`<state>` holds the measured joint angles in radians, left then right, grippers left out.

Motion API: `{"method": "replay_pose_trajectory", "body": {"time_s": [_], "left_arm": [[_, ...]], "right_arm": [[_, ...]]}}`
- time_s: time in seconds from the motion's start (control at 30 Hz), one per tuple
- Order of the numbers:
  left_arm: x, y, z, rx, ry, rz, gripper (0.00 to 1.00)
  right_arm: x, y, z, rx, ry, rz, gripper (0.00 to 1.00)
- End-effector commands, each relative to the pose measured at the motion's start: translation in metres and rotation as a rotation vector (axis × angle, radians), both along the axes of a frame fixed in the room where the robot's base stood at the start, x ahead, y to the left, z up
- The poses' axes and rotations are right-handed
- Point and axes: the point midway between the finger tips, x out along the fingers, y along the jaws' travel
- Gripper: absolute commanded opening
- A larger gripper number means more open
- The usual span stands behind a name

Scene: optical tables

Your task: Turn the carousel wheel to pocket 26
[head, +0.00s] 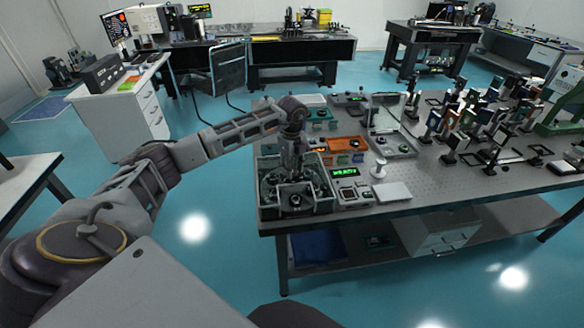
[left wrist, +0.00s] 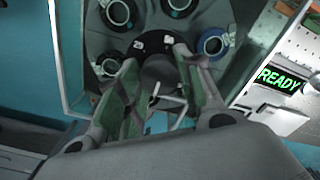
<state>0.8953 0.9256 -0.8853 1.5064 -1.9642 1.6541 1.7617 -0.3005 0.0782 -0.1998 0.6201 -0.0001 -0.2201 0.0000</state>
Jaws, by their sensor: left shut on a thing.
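The carousel wheel (left wrist: 100,40) is a grey disc with round pockets, seen from above in the left wrist view. Some pockets hold ringed round parts, one with a blue rim. A white number that looks like 29 shows near the dark hub; a second mark beside it is too small to read. My left gripper (left wrist: 160,98) is shut on the dark central knob (left wrist: 160,68), one finger on each side. In the head view my left gripper (head: 295,178) points down into the walled carousel box (head: 268,212) at the table's near left corner. My right gripper is not in view.
A green display (left wrist: 280,77) reads READY on the panel right of the wheel. A white pad (head: 393,192) and an orange tray (head: 347,144) lie nearby. Several mounted optics (head: 450,130) crowd the table's right half. A clear wall edges the box.

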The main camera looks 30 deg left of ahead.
Motion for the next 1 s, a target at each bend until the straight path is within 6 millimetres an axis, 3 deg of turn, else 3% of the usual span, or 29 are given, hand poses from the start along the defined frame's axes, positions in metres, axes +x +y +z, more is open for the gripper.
{"method": "replay_pose_trajectory", "body": {"time_s": [0.3,0.33,0.5,1.0], "left_arm": [[0.0015,0.001,0.002,0.0,-0.005,0.006,0.0],[0.0015,0.001,0.002,0.0,-0.005,0.006,0.37],[0.001,0.0008,0.0013,0.0,-0.003,0.005,0.58],[0.0007,0.0003,0.006,0.0,-0.002,0.003,0.58]], "right_arm": [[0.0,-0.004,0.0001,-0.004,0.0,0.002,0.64],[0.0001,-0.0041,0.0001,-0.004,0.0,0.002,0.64],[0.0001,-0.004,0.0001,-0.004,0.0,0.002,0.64],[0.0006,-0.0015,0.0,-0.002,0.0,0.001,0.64]]}}
